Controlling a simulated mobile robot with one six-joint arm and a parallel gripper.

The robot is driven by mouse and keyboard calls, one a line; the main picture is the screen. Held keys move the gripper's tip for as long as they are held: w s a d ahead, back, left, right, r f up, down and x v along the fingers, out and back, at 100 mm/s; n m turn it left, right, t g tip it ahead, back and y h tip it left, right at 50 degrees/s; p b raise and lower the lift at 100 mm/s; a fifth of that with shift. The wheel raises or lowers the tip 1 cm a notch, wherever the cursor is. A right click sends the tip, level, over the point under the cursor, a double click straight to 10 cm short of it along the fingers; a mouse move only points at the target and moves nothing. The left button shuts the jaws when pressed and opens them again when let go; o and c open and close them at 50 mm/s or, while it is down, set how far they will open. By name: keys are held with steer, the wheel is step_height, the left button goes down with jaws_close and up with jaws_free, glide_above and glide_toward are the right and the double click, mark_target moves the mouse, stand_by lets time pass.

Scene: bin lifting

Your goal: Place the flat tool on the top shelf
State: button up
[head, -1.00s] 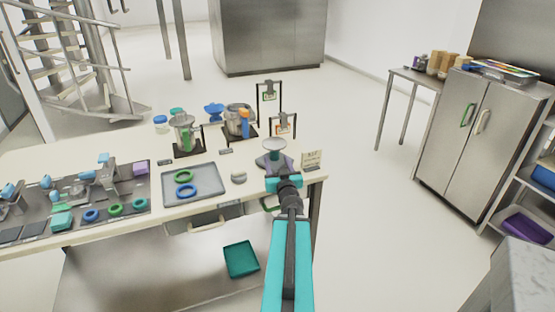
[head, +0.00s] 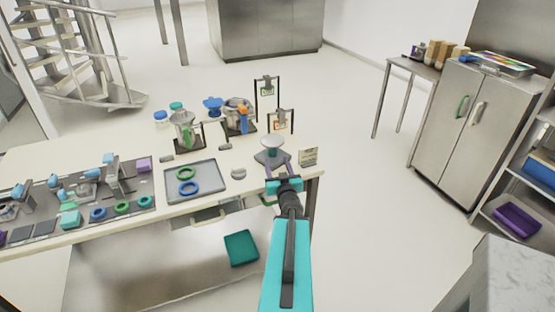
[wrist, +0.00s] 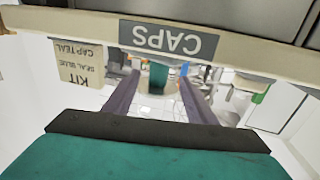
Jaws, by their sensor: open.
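I cannot make out a flat tool in either view. A metal shelf unit (head: 540,170) stands at the right edge of the head view; its top is cut off. My gripper (head: 278,163) is open and empty at the front right of the workbench (head: 130,150), near a round-topped stand (head: 272,146). In the wrist view its two purple fingers (wrist: 160,76) are apart, with nothing held between them. A CAPS label (wrist: 168,39) shows upside down just beyond them.
A purple tray (head: 517,220) and a blue bin (head: 541,172) sit on the shelf unit. A grey tray (head: 210,190) with rings lies on the bench; a teal bin (head: 241,248) is below. A steel cabinet (head: 475,140) stands right. Open floor (head: 360,200) lies between.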

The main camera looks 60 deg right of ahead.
steer(key=shift+s+a+r+p, duration=0.15)
steer(key=shift+s+a+p, duration=0.35)
steer(key=shift+p, duration=0.95)
steer(key=shift+s+a+p, duration=0.2)
steer(key=shift+a+p, duration=0.05)
steer(key=shift+p, duration=0.4)
steer(key=shift+s+a, duration=0.1)
